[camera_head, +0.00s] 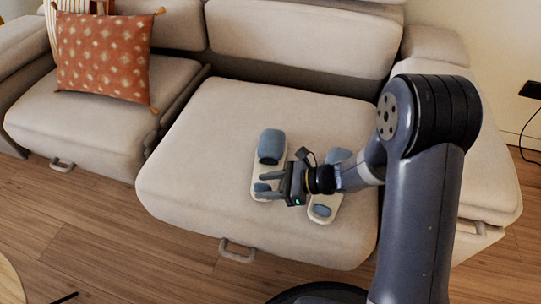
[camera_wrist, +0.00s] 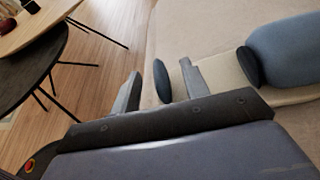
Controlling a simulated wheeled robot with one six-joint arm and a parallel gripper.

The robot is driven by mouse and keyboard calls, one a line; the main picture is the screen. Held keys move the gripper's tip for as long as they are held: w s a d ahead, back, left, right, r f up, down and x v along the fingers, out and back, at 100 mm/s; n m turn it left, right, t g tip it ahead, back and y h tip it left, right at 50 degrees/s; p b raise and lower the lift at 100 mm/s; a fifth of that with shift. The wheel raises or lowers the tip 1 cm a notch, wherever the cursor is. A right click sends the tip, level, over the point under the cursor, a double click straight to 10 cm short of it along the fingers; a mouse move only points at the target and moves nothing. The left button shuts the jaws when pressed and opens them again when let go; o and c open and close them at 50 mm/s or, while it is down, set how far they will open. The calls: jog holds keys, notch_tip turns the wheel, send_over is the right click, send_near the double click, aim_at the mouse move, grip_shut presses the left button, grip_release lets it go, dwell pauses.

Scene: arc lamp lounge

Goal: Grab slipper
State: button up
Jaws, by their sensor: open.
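Two beige-soled slippers with blue uppers and small blue heel pads lie on the sofa's wide seat. The left slipper (camera_head: 270,147) shows its upper clearly, while my fingers cover part of its heel end. The right slipper (camera_head: 321,211) is partly hidden behind my gripper and wrist. My gripper (camera_head: 259,182) is open over the left slipper's heel end. In the wrist view, a slipper's dark blue heel pad (camera_wrist: 160,82) stands between the two fingers, with the blue upper (camera_wrist: 288,48) to the right. I cannot tell whether a finger touches it.
The beige sofa (camera_head: 190,165) has an orange patterned cushion (camera_head: 103,57) on its left seat. A dark round table (camera_wrist: 30,72) and a wooden tabletop (camera_wrist: 45,18) show in the wrist view. The seat left of the slippers is clear.

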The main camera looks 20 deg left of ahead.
jog(key=shift+s+a+f, duration=0.15)
jog(key=shift+a+f, duration=0.15)
jog(key=shift+a, duration=0.35)
jog(key=shift+c, duration=0.4)
grip_shut()
